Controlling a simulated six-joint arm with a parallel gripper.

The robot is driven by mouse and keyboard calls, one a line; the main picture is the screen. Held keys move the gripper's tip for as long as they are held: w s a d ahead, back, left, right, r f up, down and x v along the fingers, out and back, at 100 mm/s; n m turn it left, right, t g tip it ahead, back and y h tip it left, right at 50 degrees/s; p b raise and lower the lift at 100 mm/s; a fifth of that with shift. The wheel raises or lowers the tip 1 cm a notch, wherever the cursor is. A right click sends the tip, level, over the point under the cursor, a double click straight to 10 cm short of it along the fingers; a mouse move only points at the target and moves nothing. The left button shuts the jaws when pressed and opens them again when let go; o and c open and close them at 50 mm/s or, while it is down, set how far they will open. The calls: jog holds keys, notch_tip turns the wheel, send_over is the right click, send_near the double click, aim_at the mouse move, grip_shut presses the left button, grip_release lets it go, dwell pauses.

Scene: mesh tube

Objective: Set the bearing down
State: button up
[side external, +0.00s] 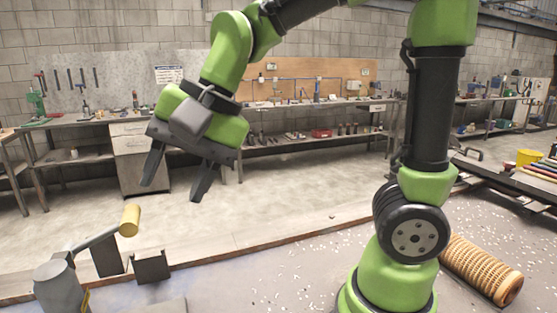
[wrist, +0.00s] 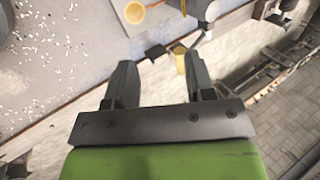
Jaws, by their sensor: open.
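My gripper (side external: 172,192) hangs in the air at the left, fingers pointing down, spread wide with nothing between them. The wrist view also shows the open gripper (wrist: 160,57). I cannot pick out the bearing for certain. A yellow ring-like piece (wrist: 135,12) sits on a tan plate (wrist: 121,24) at the top of the wrist view, beyond the fingertips. A yellow cylinder (side external: 130,220) caps a slanted grey rod, below and left of my gripper; it shows beside the right finger in the wrist view (wrist: 180,55).
A grey round-bodied fixture (side external: 60,285) carries the rod. Dark blocks (side external: 151,266) stand near it at the table edge. A tan mesh tube (side external: 480,270) lies right of my base. White flecks litter the grey table (side external: 250,275). Workbenches line the back wall.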

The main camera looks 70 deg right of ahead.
jog(key=s+d+n+t+h, duration=0.1)
jog(key=s+d+n, duration=0.1)
jog(key=s, duration=0.3)
jog(key=s+d+r+n+t, duration=0.1)
jog(key=s+d+n+t, duration=0.1)
jog(key=s, duration=0.4)
jog(key=shift+d+n+h, duration=0.4)
jog(key=shift+d+n, duration=0.4)
jog(key=shift+d, duration=0.3)
